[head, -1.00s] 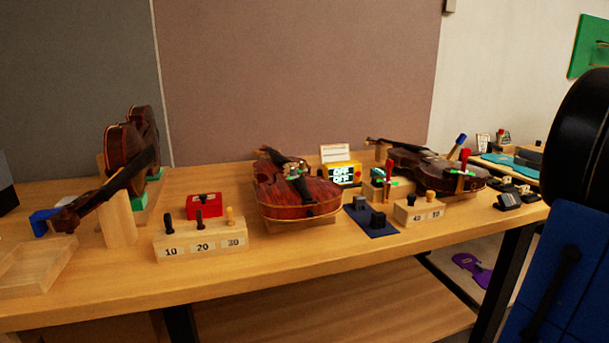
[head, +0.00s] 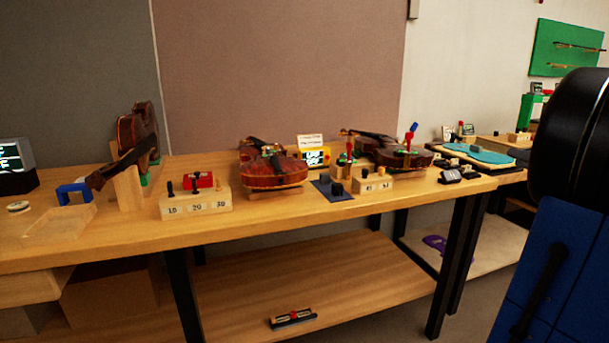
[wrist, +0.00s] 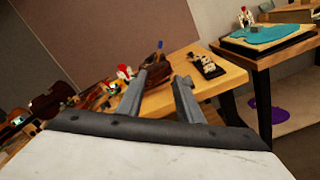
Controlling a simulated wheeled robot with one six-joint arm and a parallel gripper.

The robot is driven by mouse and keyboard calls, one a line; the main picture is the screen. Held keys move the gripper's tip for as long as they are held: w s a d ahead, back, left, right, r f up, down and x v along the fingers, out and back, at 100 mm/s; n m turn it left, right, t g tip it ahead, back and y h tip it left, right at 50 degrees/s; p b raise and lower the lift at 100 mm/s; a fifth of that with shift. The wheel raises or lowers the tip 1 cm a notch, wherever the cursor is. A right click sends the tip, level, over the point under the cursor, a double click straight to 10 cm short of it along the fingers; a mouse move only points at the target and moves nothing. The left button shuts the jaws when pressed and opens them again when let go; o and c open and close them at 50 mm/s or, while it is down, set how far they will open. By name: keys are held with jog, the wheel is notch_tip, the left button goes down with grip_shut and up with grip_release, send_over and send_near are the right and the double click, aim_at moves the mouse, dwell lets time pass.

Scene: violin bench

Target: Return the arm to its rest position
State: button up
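My gripper shows in the wrist view (wrist: 158,95) with its two grey fingers apart and nothing between them. It is clear of the bench, with the bench's right end and the violins beyond it. My black and blue arm parts fill the right edge of the head view, where the gripper itself is out of frame. The wooden bench (head: 240,225) carries a violin upright in a stand (head: 138,135) at left, one lying in the middle (head: 270,172), and one at right (head: 395,155).
Blocks with numbered pegs (head: 195,207), a blue pad (head: 325,189) and a yellow display (head: 316,157) stand along the bench. A lower shelf (head: 350,275) holds a small dark item (head: 293,318).

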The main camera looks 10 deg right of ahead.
jog(key=w+a+f+n+g+y, duration=0.1)
jog(key=a+f+n+g, duration=0.4)
jog(key=a, duration=0.6)
jog(key=w+a+f+n+g+y, duration=0.1)
jog(key=a+f+n+y, duration=0.15)
jog(key=a+n, duration=0.6)
jog(key=a+f+n+g+y, duration=0.1)
jog(key=a+f+n+g, duration=0.3)
jog(key=a, duration=0.9)
jog(key=s+a+f+n+g+h, duration=0.1)
jog(key=s+a+f+n+h, duration=0.1)
jog(key=s+a+f+n, duration=0.2)
jog(key=s+a+f+n+g+h, duration=0.1)
jog(key=s+a+f+n+h, duration=0.1)
jog(key=s+f+n, duration=0.3)
jog(key=s+a+f+n+g+h, duration=0.1)
jog(key=s+a+f+n, duration=0.4)
jog(key=n, duration=1)
jog(key=s+h, duration=0.1)
jog(key=s, duration=0.2)
jog(key=shift+s+a+f, duration=0.15)
jog(key=shift+s+a, duration=0.2)
jog(key=shift+s, duration=0.05)
